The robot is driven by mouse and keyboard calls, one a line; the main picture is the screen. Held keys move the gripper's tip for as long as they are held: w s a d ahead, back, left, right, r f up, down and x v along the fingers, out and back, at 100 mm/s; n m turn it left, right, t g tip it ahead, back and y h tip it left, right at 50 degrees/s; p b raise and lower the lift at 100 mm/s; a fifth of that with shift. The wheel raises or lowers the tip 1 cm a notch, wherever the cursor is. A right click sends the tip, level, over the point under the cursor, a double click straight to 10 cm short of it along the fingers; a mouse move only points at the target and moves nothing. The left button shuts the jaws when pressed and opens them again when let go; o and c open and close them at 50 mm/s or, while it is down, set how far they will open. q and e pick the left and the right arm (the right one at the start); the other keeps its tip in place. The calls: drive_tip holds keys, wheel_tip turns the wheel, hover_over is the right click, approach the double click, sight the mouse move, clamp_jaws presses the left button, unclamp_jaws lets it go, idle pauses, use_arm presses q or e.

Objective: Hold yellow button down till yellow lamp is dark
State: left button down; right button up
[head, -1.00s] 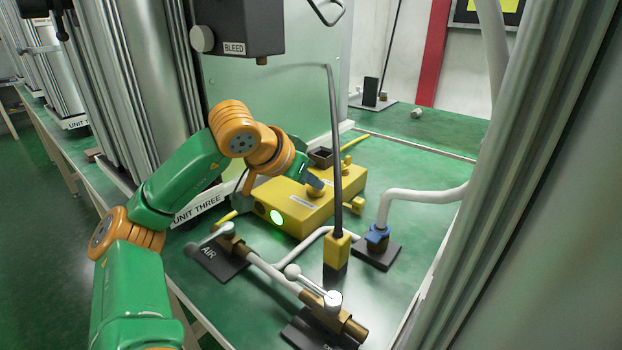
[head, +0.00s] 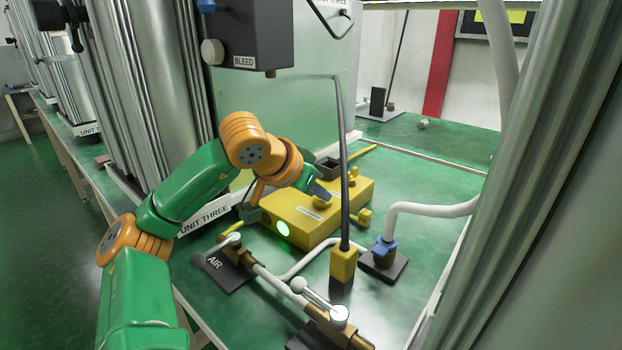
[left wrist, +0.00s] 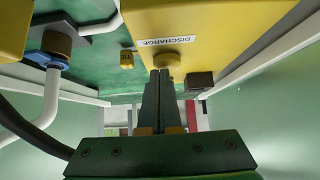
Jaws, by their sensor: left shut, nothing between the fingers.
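The yellow box (head: 290,222) sits on the green bench top with a round lamp (head: 283,229) on its front face, glowing pale green. A round yellow button (head: 322,202) is on top of the box. In the left wrist view the button (left wrist: 168,62) shows beside a DISCHARGE label (left wrist: 166,41). My left gripper (head: 320,193) is shut and empty, its fingertips at the button; they also show in the left wrist view (left wrist: 160,74). I cannot tell whether they touch or press it. My right gripper is not in view.
A thin dark pole (head: 344,170) on a yellow foot stands in front of the box. A white pipe with a blue fitting (head: 382,249) is to the right. The AIR valve (head: 238,262) and its pipework lie in front. The BLEED unit (head: 247,35) hangs above.

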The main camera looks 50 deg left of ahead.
use_arm(q)
drive_tip(key=r+p, duration=0.3)
drive_tip(key=shift+w+r, duration=0.2)
drive_tip(key=shift+w, duration=0.1)
drive_tip(key=shift+s+r+p, duration=0.4)
drive_tip(key=shift+r, duration=0.25)
drive_tip(key=a+p+v, duration=0.1)
drive_tip(key=v, duration=0.8)
drive_tip(key=shift+s+d, duration=0.2)
drive_tip(key=shift+d, duration=0.3)
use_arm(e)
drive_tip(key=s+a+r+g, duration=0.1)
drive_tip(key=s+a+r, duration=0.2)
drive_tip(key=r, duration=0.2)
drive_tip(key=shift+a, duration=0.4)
use_arm(q)
drive_tip(key=shift+r, duration=0.1)
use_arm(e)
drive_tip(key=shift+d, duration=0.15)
